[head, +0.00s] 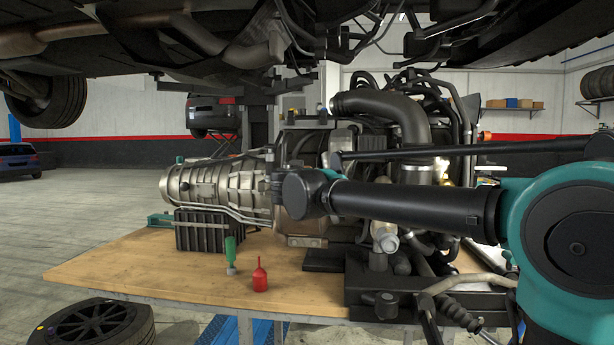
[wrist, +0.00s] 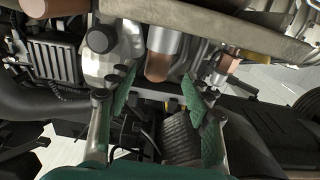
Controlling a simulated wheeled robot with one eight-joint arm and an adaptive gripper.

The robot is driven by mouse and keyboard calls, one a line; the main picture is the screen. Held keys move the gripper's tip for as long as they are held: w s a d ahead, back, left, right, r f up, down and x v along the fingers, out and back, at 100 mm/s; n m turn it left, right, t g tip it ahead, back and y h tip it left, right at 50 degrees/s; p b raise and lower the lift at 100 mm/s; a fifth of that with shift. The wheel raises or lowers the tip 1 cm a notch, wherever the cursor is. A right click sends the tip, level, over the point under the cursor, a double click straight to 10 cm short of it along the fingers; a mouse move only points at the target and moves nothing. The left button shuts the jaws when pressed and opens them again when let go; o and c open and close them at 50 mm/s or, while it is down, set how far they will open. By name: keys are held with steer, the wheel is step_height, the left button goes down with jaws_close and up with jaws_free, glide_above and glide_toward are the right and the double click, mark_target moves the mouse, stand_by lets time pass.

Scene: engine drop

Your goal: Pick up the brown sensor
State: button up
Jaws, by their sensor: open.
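In the wrist view, a short cylinder with a pale metal upper part and a brown rounded end (wrist: 158,67) sits between the tips of my gripper (wrist: 158,78); it looks like the brown sensor. My gripper is open, with one green-padded finger on each side of the cylinder and visible gaps between. I cannot tell how far the tips are from it in depth. A second brown-tipped part (wrist: 228,57) lies to the right. In the head view my arm covers part of the engine (head: 215,190); I cannot make out the gripper or the sensor there.
The engine rests on a wooden table (head: 130,260). Hoses and a pale curved bar (wrist: 240,43) crowd the gripper. A car underside hangs overhead. A tyre (head: 95,322) lies at lower left.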

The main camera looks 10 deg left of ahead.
steer(key=w, duration=0.5)
steer(key=shift+d+f, duration=0.25)
jaws_close()
